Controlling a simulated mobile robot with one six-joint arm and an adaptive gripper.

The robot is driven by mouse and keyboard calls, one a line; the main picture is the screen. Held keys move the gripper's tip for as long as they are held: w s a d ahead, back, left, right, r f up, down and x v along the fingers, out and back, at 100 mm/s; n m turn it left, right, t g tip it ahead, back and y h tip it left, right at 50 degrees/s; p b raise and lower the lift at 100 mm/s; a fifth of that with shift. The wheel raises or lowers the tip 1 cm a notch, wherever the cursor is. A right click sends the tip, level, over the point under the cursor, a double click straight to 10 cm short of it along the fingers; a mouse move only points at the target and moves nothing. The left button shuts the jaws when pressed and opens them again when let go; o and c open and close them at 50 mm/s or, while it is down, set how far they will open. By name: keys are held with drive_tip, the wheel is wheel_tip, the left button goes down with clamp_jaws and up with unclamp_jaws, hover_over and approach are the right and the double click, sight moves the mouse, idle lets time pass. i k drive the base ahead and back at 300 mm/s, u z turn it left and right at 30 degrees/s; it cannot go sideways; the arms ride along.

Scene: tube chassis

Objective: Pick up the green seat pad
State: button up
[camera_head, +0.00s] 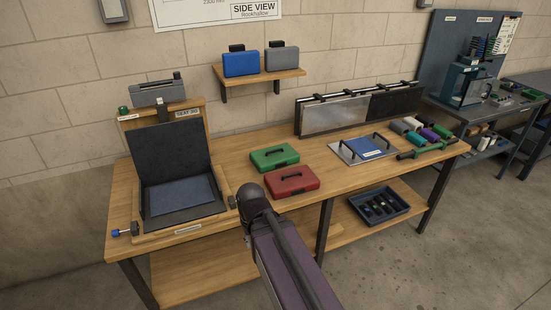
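My purple arm link rises from the bottom edge and ends in a dark rounded joint in front of the bench, to the lower left of the red pad. No gripper fingers show in this view.
A wooden frame with a raised dark panel (172,155) stands at left. A metal plate with handles (364,148) and several coloured cylinders lie at right. Blue (240,64) and grey (282,60) pads sit on the wall shelf. A dark tray (379,205) lies below.

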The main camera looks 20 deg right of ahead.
sight(264, 160)
drive_tip(key=z, duration=0.1)
drive_tip(key=i, duration=0.9)
